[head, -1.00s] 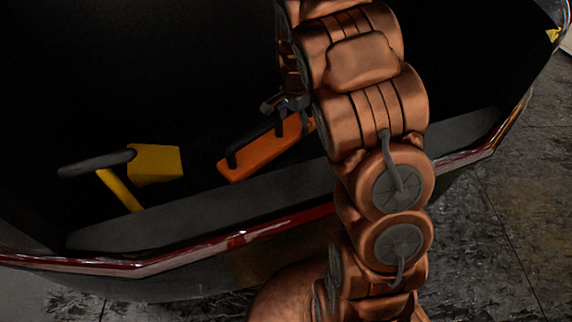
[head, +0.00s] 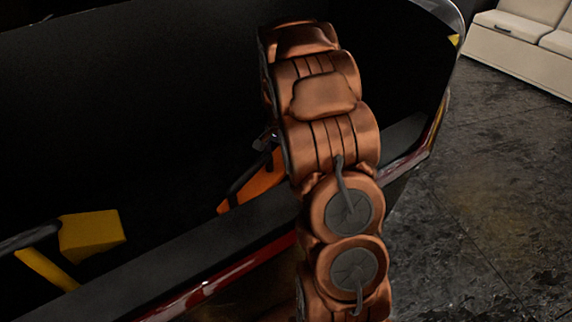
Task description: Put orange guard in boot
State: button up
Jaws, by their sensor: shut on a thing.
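The orange guard (head: 262,182) is a flat orange piece with a dark handle, inside the dark car boot (head: 215,234), just behind its sill. My copper-coloured arm reaches over the sill and hides the guard's right part. My gripper (head: 266,142) shows only as a small dark and metallic bit at the guard's upper end, left of the arm. It is shut on the guard. Whether the guard touches the boot floor cannot be told in the dark.
A yellow block (head: 91,234) and a yellow tool with a dark handle (head: 42,262) lie in the boot at the left. The red-trimmed sill edge (head: 232,282) runs below. Open dark floor and a cream sofa (head: 522,38) are at the right.

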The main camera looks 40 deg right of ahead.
jog(key=shift+s+d+f, duration=0.1)
jog(key=shift+s+d, duration=0.05)
jog(key=shift+d, duration=0.9)
jog(key=shift+f+b, duration=0.5)
jog(key=shift+f, duration=1.2)
jog(key=shift+f, duration=0.1)
jog(key=o, duration=1.6)
notch_tip(320, 180, up, 12)
jog(key=shift+r+p, duration=0.15)
jog(key=shift+p, duration=0.85)
jog(key=shift+a, duration=0.1)
